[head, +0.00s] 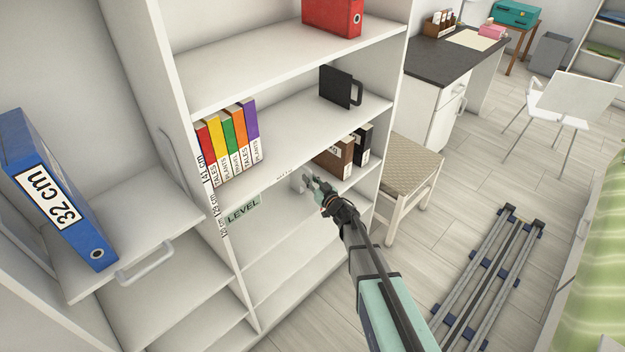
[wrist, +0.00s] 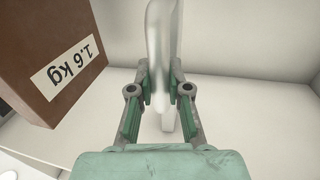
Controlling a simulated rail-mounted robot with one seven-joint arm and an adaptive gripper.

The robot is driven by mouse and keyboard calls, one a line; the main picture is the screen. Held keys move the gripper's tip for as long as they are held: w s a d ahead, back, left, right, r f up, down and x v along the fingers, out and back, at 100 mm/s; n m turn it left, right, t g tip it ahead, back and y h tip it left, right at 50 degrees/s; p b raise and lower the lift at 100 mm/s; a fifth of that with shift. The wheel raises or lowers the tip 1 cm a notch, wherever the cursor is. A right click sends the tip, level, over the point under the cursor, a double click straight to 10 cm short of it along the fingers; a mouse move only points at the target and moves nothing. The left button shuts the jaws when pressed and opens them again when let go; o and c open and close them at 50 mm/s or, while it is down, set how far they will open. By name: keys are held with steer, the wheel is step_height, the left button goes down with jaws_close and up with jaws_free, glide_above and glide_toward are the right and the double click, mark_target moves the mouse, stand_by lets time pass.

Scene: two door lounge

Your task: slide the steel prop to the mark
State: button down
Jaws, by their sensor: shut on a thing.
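The steel prop (wrist: 160,45) is a pale metal bracket-like piece, upright between my fingers in the wrist view. In the head view the prop (head: 297,183) shows as a small grey piece at the shelf's front edge. My gripper (head: 313,185) is shut on it, and the fingers also show in the wrist view (wrist: 160,82). Part of the prop is hidden by the fingers. A tiny dark marking (head: 284,176) is on the shelf edge near the prop; I cannot read it or tell whether it is the mark. A green LEVEL label (head: 243,208) is farther left.
A brown weight box (wrist: 55,55) marked 1.6 kg stands close to my gripper. A black holder (head: 340,87) is on the shelf above. A stool (head: 410,165) stands right of the bookcase.

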steer(key=c, duration=1.1)
jaws_free()
steer(key=shift+a, duration=0.1)
steer(key=v, duration=1.2)
